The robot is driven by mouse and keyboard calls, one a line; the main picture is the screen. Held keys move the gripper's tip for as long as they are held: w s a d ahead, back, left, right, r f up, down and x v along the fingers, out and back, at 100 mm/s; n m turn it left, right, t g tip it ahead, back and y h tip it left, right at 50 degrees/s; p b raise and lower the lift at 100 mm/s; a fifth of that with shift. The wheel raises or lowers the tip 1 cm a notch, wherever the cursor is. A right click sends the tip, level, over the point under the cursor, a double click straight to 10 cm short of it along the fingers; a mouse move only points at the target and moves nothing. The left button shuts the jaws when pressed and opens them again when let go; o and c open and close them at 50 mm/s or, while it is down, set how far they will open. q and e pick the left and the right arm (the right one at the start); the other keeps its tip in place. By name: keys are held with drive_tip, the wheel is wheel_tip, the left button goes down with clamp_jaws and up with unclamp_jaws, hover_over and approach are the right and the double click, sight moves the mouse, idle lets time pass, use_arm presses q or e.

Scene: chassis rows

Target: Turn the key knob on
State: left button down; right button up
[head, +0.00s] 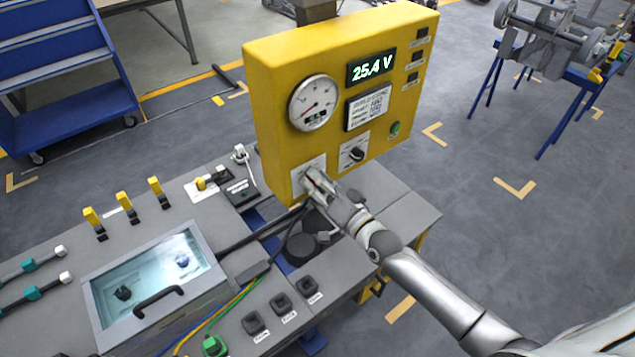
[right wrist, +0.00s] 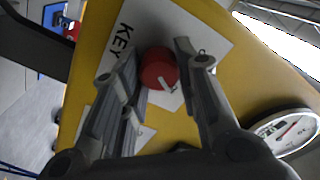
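The key knob (right wrist: 158,70) is a round red knob with a light pointer mark, on a white plate (right wrist: 200,32) lettered KEY, fixed to a yellow panel (head: 262,110). In the right wrist view it lies between the fingertips of my right gripper (right wrist: 155,66). The fingers stand apart on either side of it; I cannot tell whether they touch it. In the head view my right gripper (head: 312,183) reaches the panel's lower left corner and hides most of the knob. My left gripper is not in view.
The panel carries a round gauge (head: 312,103), a display (head: 371,68) reading 25.4 V, a black rotary knob (head: 355,154) and a green button (head: 394,129). The grey bench holds a lidded glass box (head: 150,275), yellow levers (head: 125,201), cables and several black switches (head: 281,304).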

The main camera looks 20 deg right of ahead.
drive_tip(key=o, duration=0.4)
drive_tip(key=shift+o, duration=0.2)
drive_tip(key=v, duration=1.2)
